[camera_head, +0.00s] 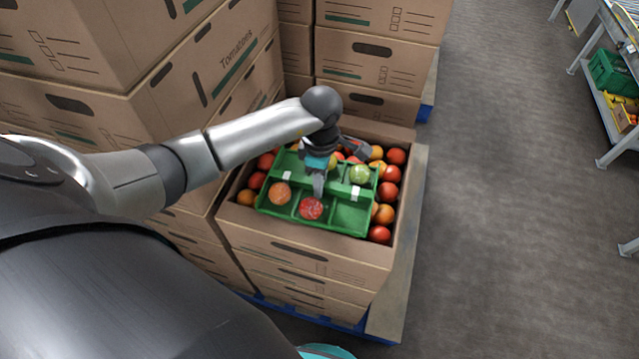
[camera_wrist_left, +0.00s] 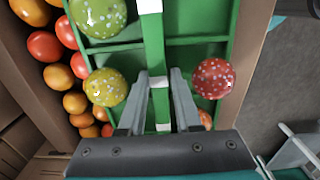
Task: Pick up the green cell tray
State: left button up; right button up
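The green cell tray (camera_head: 350,217) lies slightly tilted on loose tomatoes in the top carton. Its cells hold an orange tomato (camera_head: 280,193), a red one (camera_head: 311,207) and a green one (camera_head: 359,174); some cells are empty. My left gripper (camera_head: 319,180) is over the tray's middle. In the left wrist view its two fingers (camera_wrist_left: 159,78) stand on either side of the tray's central green bar (camera_wrist_left: 156,55), which has white patches. They look open, with narrow gaps to the bar. A yellow-green tomato (camera_wrist_left: 106,87) sits beside one finger. My right gripper is out of view.
The open carton (camera_head: 300,258) tops a stack on a blue pallet (camera_head: 335,318). Taller carton stacks (camera_head: 190,90) stand left and behind. Grey floor (camera_head: 500,220) is clear to the right. A rack (camera_head: 610,110) with a green crate (camera_head: 612,72) stands at far right.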

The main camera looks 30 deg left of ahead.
pick_arm(q)
jog(key=shift+f, duration=0.2)
jog(key=shift+c, duration=0.2)
grip_shut()
